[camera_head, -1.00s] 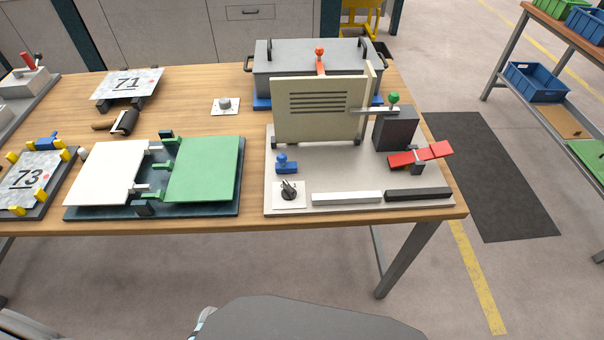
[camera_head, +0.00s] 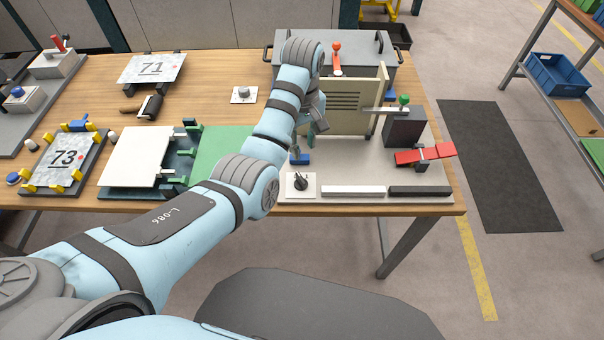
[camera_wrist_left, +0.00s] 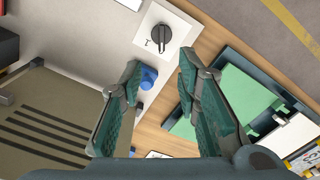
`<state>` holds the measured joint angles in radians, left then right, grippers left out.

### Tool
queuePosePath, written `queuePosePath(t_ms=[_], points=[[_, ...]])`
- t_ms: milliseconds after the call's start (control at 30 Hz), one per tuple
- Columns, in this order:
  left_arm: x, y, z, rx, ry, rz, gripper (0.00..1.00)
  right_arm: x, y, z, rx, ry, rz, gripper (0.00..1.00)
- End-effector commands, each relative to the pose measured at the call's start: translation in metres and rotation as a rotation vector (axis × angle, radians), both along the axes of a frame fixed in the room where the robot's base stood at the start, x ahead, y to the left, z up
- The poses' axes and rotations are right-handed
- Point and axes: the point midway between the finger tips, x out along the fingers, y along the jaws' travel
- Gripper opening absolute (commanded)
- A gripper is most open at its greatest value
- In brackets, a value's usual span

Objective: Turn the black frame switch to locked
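The black frame switch (camera_head: 299,183) is a small rotary knob on a white square plate at the front left corner of the grey fixture base. It also shows in the left wrist view as a round black knob (camera_wrist_left: 160,39), with a small dark mark beside it on the plate. My left gripper (camera_head: 309,142) hangs above the fixture, behind the switch and apart from it. In the left wrist view its two green-padded fingers (camera_wrist_left: 159,68) are spread with nothing between them, and the knob lies beyond the fingertips. My right gripper is not in view.
A blue knob (camera_wrist_left: 148,77) sits close behind the switch, near the fingers. The upright beige slotted panel (camera_head: 352,112) stands behind. A light bar (camera_head: 353,191) and a black bar (camera_head: 420,191) lie right of the switch. The green plate (camera_head: 219,150) is left, partly behind my arm.

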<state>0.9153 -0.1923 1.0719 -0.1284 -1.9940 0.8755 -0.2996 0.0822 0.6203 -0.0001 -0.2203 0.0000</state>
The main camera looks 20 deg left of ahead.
Motion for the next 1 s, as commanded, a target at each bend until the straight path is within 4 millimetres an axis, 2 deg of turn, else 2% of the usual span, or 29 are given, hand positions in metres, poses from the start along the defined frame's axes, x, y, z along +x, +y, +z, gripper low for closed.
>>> queuePosePath(t_ms=[167,400,500,633,867,1000], points=[[-0.002,0.001,-0.042,0.001,0.006,0.0,0.3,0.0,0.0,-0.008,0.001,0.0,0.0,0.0],[-0.002,0.001,-0.112,0.0,0.004,-0.001,0.3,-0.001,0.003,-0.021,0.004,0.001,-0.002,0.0],[-0.001,0.001,-0.13,-0.001,0.002,-0.001,0.3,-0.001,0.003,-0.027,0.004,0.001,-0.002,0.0],[-0.001,0.001,-0.14,-0.001,0.0,-0.001,0.3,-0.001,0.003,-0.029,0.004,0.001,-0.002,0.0],[-0.001,0.001,-0.14,-0.001,-0.001,-0.001,0.3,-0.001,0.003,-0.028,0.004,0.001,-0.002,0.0],[-0.001,0.001,-0.139,-0.001,-0.001,-0.001,0.08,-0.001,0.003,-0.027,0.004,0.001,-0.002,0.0]])
